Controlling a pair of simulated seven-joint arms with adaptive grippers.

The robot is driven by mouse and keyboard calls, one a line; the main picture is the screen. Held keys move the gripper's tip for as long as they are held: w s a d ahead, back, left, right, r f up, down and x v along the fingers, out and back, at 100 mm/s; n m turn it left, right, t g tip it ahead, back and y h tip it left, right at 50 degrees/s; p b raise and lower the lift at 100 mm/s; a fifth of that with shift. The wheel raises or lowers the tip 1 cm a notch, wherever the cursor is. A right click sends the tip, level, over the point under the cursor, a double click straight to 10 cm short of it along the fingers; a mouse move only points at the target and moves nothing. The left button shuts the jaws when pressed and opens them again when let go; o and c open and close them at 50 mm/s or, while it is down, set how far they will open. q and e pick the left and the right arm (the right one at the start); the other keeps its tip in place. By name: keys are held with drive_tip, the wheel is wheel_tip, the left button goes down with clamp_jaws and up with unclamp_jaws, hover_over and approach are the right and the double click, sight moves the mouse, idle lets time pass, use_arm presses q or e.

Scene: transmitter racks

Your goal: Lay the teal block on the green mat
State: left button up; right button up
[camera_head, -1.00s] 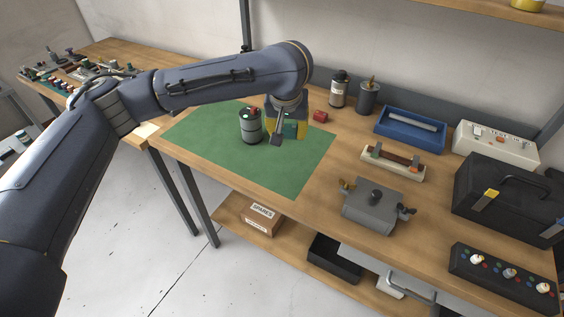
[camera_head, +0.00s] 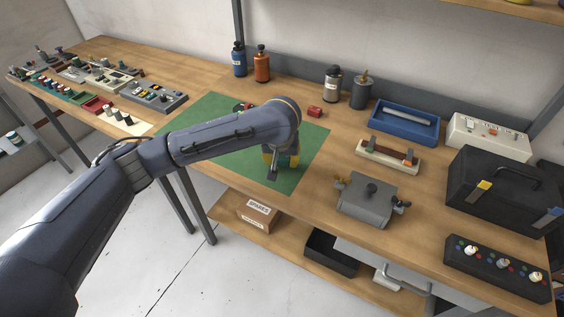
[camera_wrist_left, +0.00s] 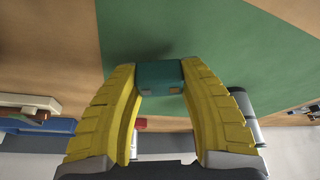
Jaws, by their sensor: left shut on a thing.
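The green mat (camera_head: 304,152) lies flat on the workbench; it also fills the upper right of the left wrist view (camera_wrist_left: 230,35). My left gripper (camera_head: 272,172) is over the front part of the mat in the head view. In the left wrist view the yellow fingers of my left gripper (camera_wrist_left: 160,78) are shut on the teal block (camera_wrist_left: 158,72). In the head view the block is hidden or too small to make out. I cannot tell whether it touches the mat. My right gripper is in neither view.
A small red block (camera_head: 315,112) sits just off the mat. A grey box (camera_head: 366,201), a blue tray (camera_head: 404,124) and a black case (camera_head: 508,188) stand to the right.

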use_arm(q)
drive_tip(key=shift+f, duration=0.9)
drive_tip(key=shift+f, duration=0.15)
drive_tip(key=o, duration=1.1)
drive_tip(key=shift+r, duration=0.35)
drive_tip(key=v, duration=1.1)
drive_tip(key=shift+s+r, duration=0.25)
